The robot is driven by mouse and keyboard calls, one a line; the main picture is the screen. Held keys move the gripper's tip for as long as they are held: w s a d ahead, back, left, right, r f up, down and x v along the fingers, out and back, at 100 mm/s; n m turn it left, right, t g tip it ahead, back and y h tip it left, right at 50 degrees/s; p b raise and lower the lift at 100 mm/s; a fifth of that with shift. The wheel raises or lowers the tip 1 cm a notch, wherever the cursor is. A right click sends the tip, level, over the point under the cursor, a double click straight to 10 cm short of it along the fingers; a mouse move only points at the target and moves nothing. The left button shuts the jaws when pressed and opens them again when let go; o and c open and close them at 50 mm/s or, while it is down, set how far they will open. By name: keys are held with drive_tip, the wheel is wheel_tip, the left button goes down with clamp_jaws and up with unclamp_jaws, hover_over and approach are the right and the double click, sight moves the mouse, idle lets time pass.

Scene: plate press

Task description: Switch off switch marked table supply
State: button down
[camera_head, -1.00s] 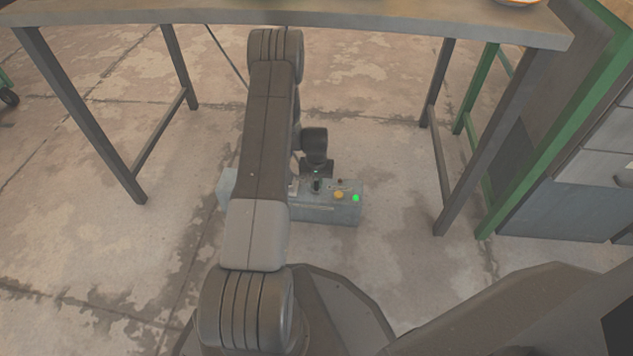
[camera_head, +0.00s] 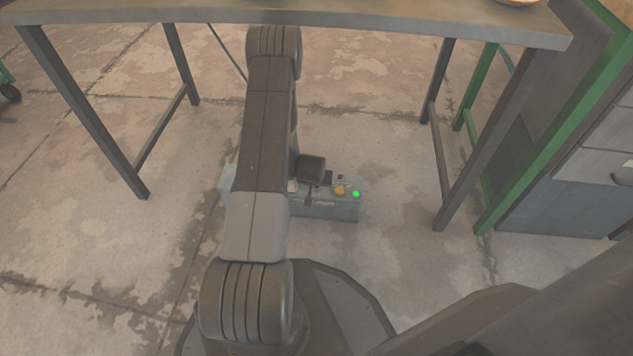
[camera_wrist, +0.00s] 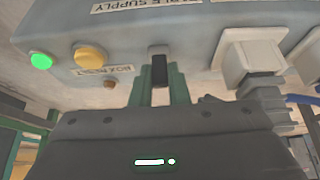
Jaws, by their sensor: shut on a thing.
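A grey box (camera_head: 335,211) sits on the floor under the table, partly hidden behind my arm. In the wrist view its face (camera_wrist: 195,35) carries a partly cropped label (camera_wrist: 132,5) ending in "BLE SUPPLY". Below that label is a black switch lever (camera_wrist: 159,69). My gripper (camera_wrist: 160,88) has its green fingers on both sides of the lever and is shut on it. In the head view my gripper (camera_head: 309,194) is at the box top, its fingers small and partly hidden. A green light (camera_wrist: 41,61) on the box is lit; it also shows in the head view (camera_head: 356,194).
A yellow button (camera_wrist: 91,56) and a small brown button (camera_wrist: 110,84) sit beside the switch, near a second label (camera_wrist: 105,73). A white plug (camera_wrist: 252,58) is on the switch's other side.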

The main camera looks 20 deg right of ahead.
drive_tip(key=shift+s+a+f+t+h, duration=0.2)
drive_tip(key=shift+s+t+h, duration=0.15)
drive_tip(key=shift+t+h, duration=0.25)
drive_tip(key=shift+s+a+f+t+h, duration=0.1)
drive_tip(key=shift+s+t+h, duration=0.15)
drive_tip(key=shift+t, duration=0.35)
drive_tip(key=shift+s+a+f+t+h, duration=0.1)
drive_tip(key=shift+t+h, duration=0.15)
drive_tip(key=shift+t, duration=0.35)
drive_tip(key=shift+s, duration=0.1)
drive_tip(key=c, duration=1.4)
unclamp_jaws()
drive_tip(key=shift+r, duration=0.1)
drive_tip(key=shift+a+r, duration=0.1)
drive_tip(key=p+v, duration=0.4)
drive_tip(key=v, duration=0.9)
drive_tip(key=shift+s+a, duration=0.25)
drive_tip(key=shift+s, duration=0.15)
drive_tip(key=shift+w, duration=0.1)
